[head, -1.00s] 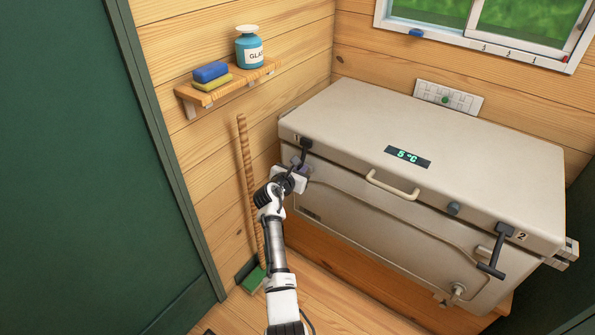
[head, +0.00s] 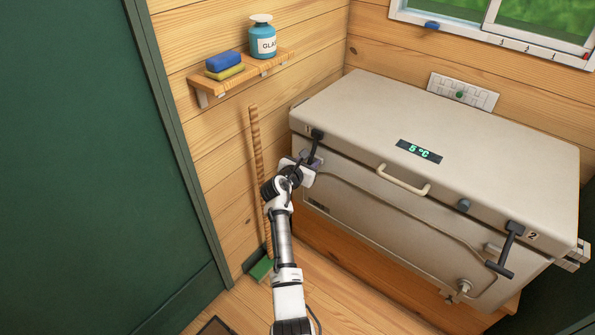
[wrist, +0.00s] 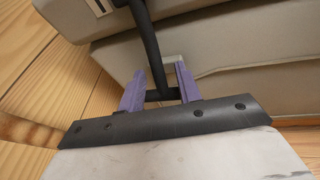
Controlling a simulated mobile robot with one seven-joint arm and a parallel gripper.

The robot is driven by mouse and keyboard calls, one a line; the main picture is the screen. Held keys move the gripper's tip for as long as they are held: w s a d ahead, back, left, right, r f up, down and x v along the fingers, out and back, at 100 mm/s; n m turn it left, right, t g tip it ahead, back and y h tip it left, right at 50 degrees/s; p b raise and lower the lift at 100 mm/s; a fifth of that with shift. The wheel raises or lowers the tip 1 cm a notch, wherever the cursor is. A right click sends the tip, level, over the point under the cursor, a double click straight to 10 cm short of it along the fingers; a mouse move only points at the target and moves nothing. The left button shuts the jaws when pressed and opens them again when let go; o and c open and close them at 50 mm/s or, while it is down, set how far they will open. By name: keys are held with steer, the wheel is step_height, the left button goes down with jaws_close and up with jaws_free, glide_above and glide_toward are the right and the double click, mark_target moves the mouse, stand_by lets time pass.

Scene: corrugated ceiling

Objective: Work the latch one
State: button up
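Latch one (head: 317,137) is a black lever with a crossbar handle at the left end of the beige chest's front, near a label 1. In the head view it slants down from the lid edge, and my gripper (head: 308,163) covers its lower end. In the wrist view my gripper (wrist: 160,88) has its two purple fingers apart, with the black crossbar (wrist: 163,96) between them. The bar's ends appear to meet both fingers. The lever (wrist: 147,40) rises from the bar past the lid edge.
The chest (head: 440,120) has a pale handle (head: 403,181), a 5 °C display (head: 418,151) and latch two (head: 507,247) at right. A broom (head: 258,175) leans by the left wall. A shelf (head: 243,76) holds sponges and a bottle. Green panelling (head: 75,150) stands at left.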

steer(key=v, duration=1.2)
steer(key=shift+b, duration=0.35)
